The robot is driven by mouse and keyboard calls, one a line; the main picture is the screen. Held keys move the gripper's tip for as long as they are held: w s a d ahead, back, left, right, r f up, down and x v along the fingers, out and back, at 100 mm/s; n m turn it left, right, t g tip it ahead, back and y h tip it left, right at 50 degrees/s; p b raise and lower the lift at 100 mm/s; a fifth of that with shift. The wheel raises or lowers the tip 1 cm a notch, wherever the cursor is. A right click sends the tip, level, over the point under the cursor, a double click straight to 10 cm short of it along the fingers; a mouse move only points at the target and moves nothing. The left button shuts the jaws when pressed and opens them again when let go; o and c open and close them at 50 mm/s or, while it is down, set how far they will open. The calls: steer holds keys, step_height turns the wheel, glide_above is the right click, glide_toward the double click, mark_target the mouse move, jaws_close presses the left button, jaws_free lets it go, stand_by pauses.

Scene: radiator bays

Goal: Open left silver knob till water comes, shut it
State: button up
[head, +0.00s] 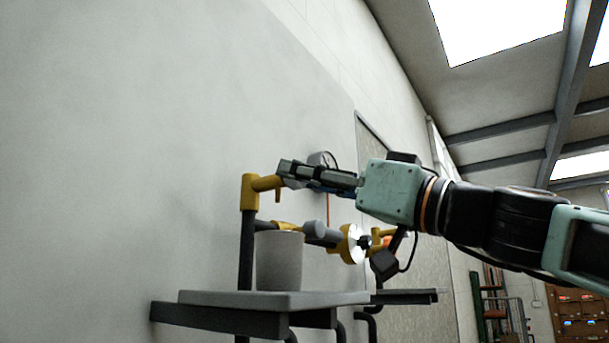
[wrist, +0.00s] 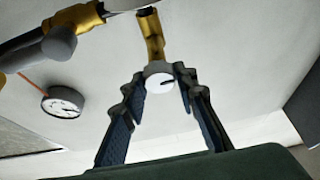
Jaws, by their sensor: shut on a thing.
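The silver knob (wrist: 158,86) is a pale round disc with a dark mark, on the end of a brass valve (wrist: 151,38). In the head view the brass valve (head: 249,192) tops a dark upright pipe, and the fingers hide its knob. My gripper (head: 288,172) reaches in from the right. In the wrist view my gripper (wrist: 160,80) has one finger on each side of the knob and is shut on it. A grey cup (head: 279,262) stands below the valve's short down-turned outlet. I can make out no water stream.
A second brass fitting with a grey knob (head: 314,230) sits lower, near a bright disc (head: 352,244). The cup stands on a grey shelf (head: 335,298). Pipes and racks are far right.

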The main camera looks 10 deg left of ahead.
steer(key=shift+f+m+t, duration=0.1)
steer(key=shift+m+t, duration=0.3)
steer(key=shift+m, duration=0.1)
steer(key=shift+m+t+h+p, duration=0.8)
steer(key=shift+m+h, duration=0.25)
steer(key=shift+m, duration=1.8)
steer(key=shift+m+t+h+p, duration=0.65)
steer(key=shift+m+h+p, duration=0.35)
steer(key=shift+m, duration=1.8)
steer(key=shift+m+t+h+p, duration=0.75)
steer(key=shift+m+h, duration=0.4)
steer(key=shift+m, duration=1.7)
steer(key=o, duration=1.1)
steer(key=shift+s, duration=0.1)
steer(key=v, duration=1.2)
